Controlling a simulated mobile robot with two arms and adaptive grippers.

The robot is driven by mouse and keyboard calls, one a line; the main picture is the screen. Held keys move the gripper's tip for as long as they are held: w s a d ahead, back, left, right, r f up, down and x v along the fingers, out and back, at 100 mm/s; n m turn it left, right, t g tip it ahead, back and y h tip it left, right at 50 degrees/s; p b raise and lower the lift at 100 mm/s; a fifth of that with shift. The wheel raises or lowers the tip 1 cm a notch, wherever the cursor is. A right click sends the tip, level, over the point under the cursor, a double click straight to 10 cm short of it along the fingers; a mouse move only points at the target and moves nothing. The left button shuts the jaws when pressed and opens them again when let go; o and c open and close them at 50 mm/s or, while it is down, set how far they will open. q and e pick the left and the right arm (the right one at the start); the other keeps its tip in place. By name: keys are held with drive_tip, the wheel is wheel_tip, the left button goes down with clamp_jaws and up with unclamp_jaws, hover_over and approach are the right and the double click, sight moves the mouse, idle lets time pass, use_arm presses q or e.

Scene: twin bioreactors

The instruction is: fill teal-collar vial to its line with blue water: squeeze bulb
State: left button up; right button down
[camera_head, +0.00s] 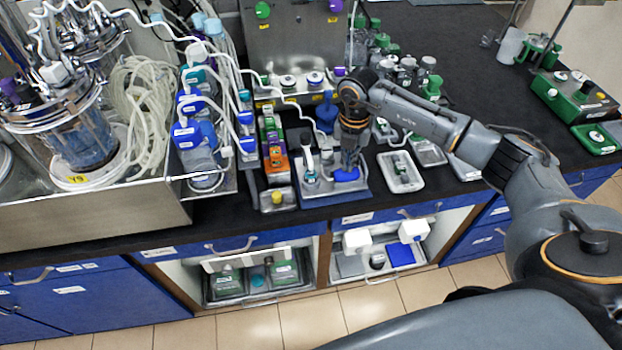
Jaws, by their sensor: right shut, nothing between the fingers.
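A blue squeeze bulb (346,175) lies on a grey stand with a blue base (320,200) near the front edge of the bench. My right gripper (348,164) points straight down right over the bulb, its fingertips at or just above it. It is shut with nothing held; I cannot tell whether it touches the bulb. A small vial with a teal collar (310,176) stands on the same stand, left of the bulb. Its fill line and water level are too small to make out. My left gripper is not in view.
An orange and green rack (276,158) stands close on the left. A white tray (400,172) lies on the right. Glass bioreactors (70,130) and tubing crowd the left. A green device (574,96) sits far right. The bench at the back right is mostly clear.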

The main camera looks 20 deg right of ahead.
drive_tip(key=shift+f, duration=0.45)
drive_tip(key=shift+f+b, duration=0.55)
drive_tip(key=shift+b, duration=0.1)
drive_tip(key=shift+r+p, duration=1.2)
drive_tip(key=shift+r, duration=0.55)
drive_tip(key=shift+f, duration=0.2)
